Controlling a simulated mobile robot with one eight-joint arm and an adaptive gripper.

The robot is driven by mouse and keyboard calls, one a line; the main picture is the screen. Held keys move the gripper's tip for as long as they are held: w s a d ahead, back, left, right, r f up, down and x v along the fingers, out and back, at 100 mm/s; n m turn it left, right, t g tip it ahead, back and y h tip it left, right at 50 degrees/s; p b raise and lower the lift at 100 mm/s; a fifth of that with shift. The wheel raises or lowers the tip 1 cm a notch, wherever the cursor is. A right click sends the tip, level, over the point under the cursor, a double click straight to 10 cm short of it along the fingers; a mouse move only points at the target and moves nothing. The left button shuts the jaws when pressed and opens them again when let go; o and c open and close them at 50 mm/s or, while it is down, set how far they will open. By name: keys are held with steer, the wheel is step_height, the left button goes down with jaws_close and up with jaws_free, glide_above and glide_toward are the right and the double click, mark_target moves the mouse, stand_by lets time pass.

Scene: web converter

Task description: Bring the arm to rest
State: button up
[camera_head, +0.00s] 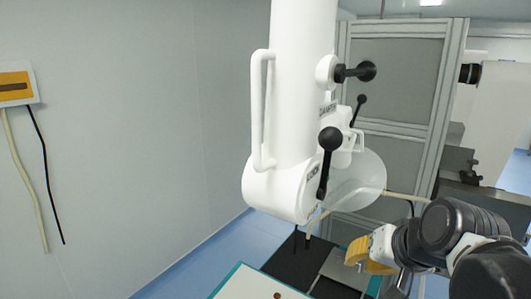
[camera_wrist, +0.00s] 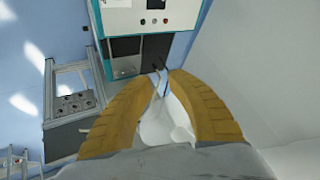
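My arm is at the lower right in the head view, dark, with yellow fingers at its end. My gripper (camera_head: 369,256) is just right of and below the rounded white head of a machine (camera_head: 296,110). In the wrist view the two yellow fingers of my gripper (camera_wrist: 162,73) curve towards each other, with a gap between their tips. A white rounded shape (camera_wrist: 160,128) shows through the gap, beyond the fingers. I see nothing held. Whether the fingers touch the machine, I cannot tell.
The white machine has a side handle and black-knobbed levers (camera_head: 329,140). A grey framed panel (camera_head: 393,95) stands behind it. A teal-edged white panel (camera_head: 245,285) lies below. A metal frame stand (camera_wrist: 75,105) is at left in the wrist view. Blue floor (camera_head: 215,255) runs along the left wall.

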steer(key=s+f+n+h+b, duration=0.1)
steer(key=s+f+b, duration=0.3)
steer(key=f+b, duration=0.4)
steer(key=s+f+n+b, duration=0.2)
steer(key=s+f+b, duration=0.3)
steer(key=f, duration=1.5)
steer(key=b, duration=0.4)
steer(key=shift+a+n+g+h, duration=0.2)
steer(key=shift+n+g+h, duration=0.1)
steer(key=shift+h, duration=0.1)
